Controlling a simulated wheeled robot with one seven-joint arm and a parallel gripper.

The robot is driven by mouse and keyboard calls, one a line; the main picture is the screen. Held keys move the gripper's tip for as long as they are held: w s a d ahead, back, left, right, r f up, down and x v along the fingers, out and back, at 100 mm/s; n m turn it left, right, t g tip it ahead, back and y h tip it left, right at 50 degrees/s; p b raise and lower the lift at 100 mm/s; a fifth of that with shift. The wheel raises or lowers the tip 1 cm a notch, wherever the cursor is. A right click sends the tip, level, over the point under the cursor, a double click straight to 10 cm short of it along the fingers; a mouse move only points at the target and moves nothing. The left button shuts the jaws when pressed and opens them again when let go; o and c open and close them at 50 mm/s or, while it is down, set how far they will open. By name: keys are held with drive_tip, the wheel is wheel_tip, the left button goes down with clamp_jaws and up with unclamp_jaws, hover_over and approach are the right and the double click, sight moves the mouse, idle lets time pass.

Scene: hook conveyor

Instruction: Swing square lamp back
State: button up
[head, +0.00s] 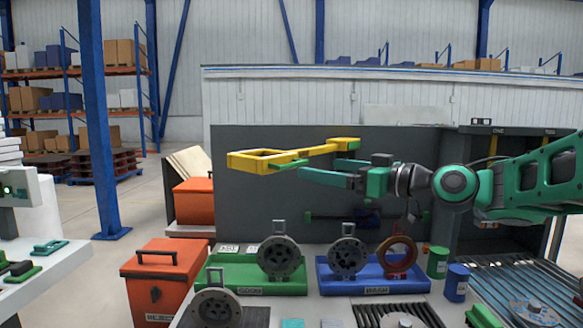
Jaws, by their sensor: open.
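The square lamp (256,160) is a yellow square frame on a yellow arm, held out level in front of the grey back panel. A short green bar, seemingly a handle (287,165), shows at the frame's near right side. My gripper (314,169) is green and comes in from the right, its fingers pointing left. It is open, with its fingertips just right of the green bar. I cannot tell whether they touch it. No object shows between the fingers.
An orange reject box (150,290) stands at the left. Green and blue cans (457,283) stand at the right, near slatted racks. Air around the lamp's left side looks clear.

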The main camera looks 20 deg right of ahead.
sight(296, 163)
drive_tip(key=x, duration=1)
drive_tip(key=shift+w+a, duration=0.2)
drive_tip(key=shift+w, duration=0.05)
drive_tip(key=c, duration=1.3)
